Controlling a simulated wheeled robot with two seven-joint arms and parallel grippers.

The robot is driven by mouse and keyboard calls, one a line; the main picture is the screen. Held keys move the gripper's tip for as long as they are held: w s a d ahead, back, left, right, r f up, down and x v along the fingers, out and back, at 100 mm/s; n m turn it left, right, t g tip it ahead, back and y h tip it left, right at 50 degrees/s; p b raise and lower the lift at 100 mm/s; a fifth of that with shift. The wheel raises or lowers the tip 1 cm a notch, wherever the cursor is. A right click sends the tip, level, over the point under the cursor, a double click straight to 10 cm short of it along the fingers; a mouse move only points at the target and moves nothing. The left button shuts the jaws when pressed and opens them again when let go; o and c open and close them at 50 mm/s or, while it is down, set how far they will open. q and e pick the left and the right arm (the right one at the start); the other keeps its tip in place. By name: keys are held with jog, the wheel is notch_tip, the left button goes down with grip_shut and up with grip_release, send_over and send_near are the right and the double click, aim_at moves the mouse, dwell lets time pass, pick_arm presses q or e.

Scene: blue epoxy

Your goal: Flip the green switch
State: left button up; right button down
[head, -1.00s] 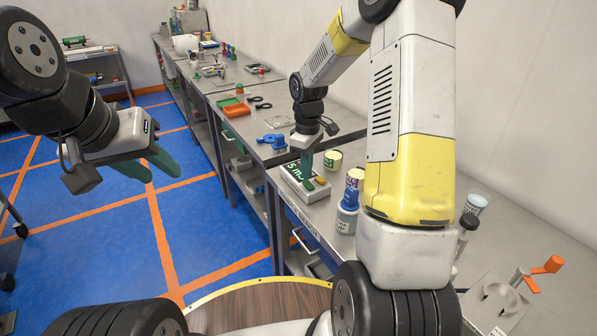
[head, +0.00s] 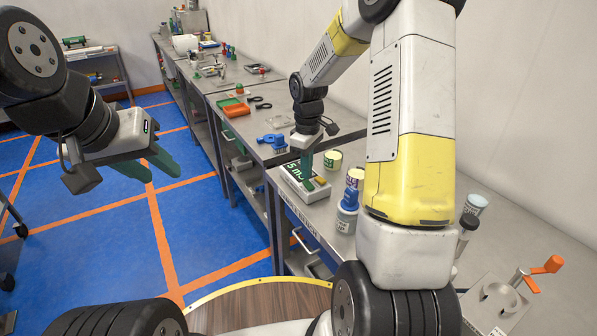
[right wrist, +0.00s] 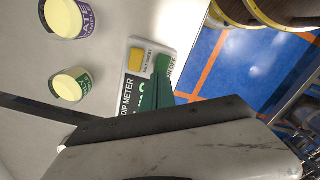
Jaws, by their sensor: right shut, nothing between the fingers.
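A light-coloured meter box (head: 318,194) with a dark display sits near the front edge of the bench. It also shows in the right wrist view, with "DIP METER" lettering (right wrist: 127,92). The green switch (right wrist: 163,62) is beside a yellow switch (right wrist: 136,60) on its face. My right gripper (head: 306,176) is shut and empty, pointing down over the box. Its teal fingers (right wrist: 158,88) overlap the green switch in the wrist view; I cannot tell whether they touch it. My left gripper (head: 164,176) hangs over the floor with its fingers apart, far from the box.
Several jars stand right of the box, including a green-labelled one (head: 333,160) and a blue-capped bottle (head: 347,213). A blue object (head: 273,142) and an orange tray (head: 236,109) lie farther back. A device with an orange handle (head: 547,265) is at lower right.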

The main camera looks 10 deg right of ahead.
aim_at(306, 181)
jog(key=shift+f, duration=0.95)
dwell(0.3)
jog(key=shift+r, duration=3.55)
jog(key=shift+r, duration=0.1)
jog(key=s+r+m+t, duration=0.3)
jog(key=s+r+m, duration=0.1)
jog(key=s+r, duration=0.7)
jog(key=s+a+r+m+t+y, duration=0.1)
jog(key=s+r+m, duration=0.1)
jog(key=s, duration=0.4)
jog(key=s+a+r+m+t+y, duration=0.1)
jog(key=s+r+m+t, duration=0.1)
jog(key=s, duration=0.5)
jog(key=shift+s+r+m, duration=0.15)
jog(key=shift+r+m, duration=0.25)
jog(key=shift+m, duration=0.3)
jog(key=shift+a, duration=0.1)
